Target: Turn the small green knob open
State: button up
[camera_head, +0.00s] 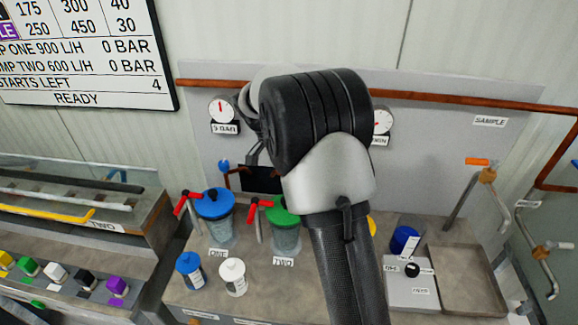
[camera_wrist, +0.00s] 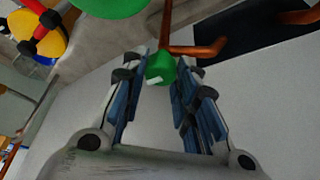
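The small green knob (camera_wrist: 160,68) shows in the wrist view, at the end of a copper pipe, with a short white mark on its near side. My gripper (camera_wrist: 158,72) is open, its blue-padded fingers on either side of the knob. Gaps show between the knob and both fingers, so it does not look gripped. In the head view my own arm covers the middle of the panel, and I cannot make out the knob there.
Blue-lidded (camera_head: 214,205) and green-lidded (camera_head: 284,212) containers stand on the bench, with red-handled valves (camera_head: 260,205) beside them. Gauges (camera_head: 222,108) and a copper pipe (camera_head: 440,101) are on the panel. A grey tray (camera_head: 462,280) lies at the right.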

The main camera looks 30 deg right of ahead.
jog(key=o, duration=0.4)
jog(key=shift+o, duration=0.2)
jog(key=v, duration=1.2)
jog(key=s+a+r+n+t+y, duration=0.1)
jog(key=s+a+r+n, duration=0.25)
jog(key=s, duration=0.45)
jog(key=s+a+r+n+t+y, duration=0.1)
jog(key=s+a+r+n, duration=0.2)
jog(key=s, duration=0.5)
jog(key=s+a+f+n, duration=0.1)
jog(key=s+f+n, duration=0.1)
jog(key=s, duration=0.4)
jog(key=s+a+f+n+t+y, duration=0.1)
jog(key=s+a+f+n, duration=0.1)
jog(key=s+n, duration=0.2)
jog(key=s+a+f+n+y, duration=0.1)
jog(key=s+a+f+n, duration=0.1)
jog(key=s, duration=0.5)
jog(key=shift+s+f+n+t, duration=0.35)
jog(key=shift+n+t, duration=0.05)
jog(key=shift+n, duration=0.35)
